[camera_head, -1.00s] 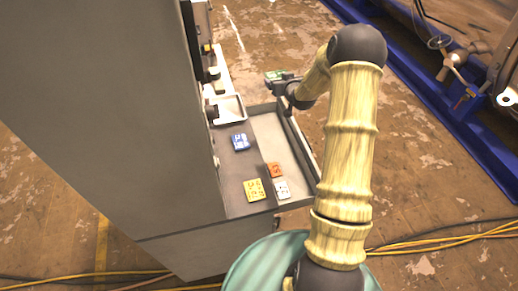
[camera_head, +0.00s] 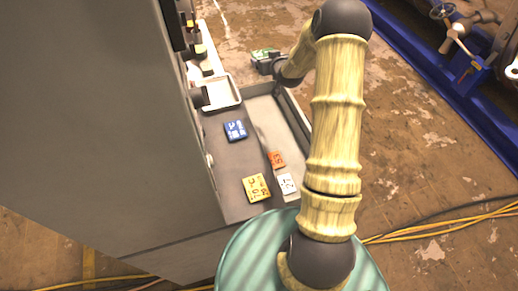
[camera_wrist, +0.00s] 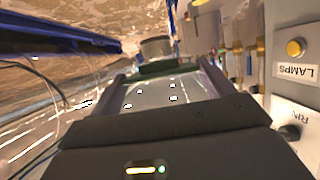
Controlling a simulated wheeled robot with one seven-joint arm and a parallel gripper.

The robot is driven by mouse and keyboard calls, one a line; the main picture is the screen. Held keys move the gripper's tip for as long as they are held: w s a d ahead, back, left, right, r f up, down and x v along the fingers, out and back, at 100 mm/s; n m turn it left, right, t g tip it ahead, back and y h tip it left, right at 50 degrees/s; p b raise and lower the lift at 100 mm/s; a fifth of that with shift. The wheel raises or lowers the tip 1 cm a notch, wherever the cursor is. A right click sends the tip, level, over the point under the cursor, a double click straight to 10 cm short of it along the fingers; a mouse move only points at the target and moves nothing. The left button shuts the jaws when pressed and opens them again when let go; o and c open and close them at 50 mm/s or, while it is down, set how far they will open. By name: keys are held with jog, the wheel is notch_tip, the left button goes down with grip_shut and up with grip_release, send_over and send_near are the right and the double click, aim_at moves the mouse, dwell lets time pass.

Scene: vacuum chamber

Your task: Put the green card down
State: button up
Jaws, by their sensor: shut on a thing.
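The green card (camera_head: 263,54) is held in my gripper (camera_head: 268,64) at the far end of the bench, above its surface level as far as I can tell. In the wrist view a dark green edge (camera_wrist: 158,68) shows between the finger ends, and my gripper (camera_wrist: 160,72) is shut on it. The card's face is mostly hidden there. A blue card (camera_head: 235,130), a yellow card (camera_head: 256,188), an orange card (camera_head: 277,159) and a white card (camera_head: 287,183) lie on the near part of the bench.
A white tray (camera_head: 222,92) stands at the left of the bench, beside the tall grey cabinet (camera_head: 100,110). The shallow pale bin (camera_head: 262,112) has a raised rim on its right.

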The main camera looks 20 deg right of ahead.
jog(key=b, duration=2.1)
send_over(265, 125)
notch_tip(265, 125, down, 22)
jog(key=shift+w, duration=0.15)
jog(key=shift+p, duration=0.3)
jog(key=shift+f, duration=3.15)
jog(key=shift+f, duration=1.95)
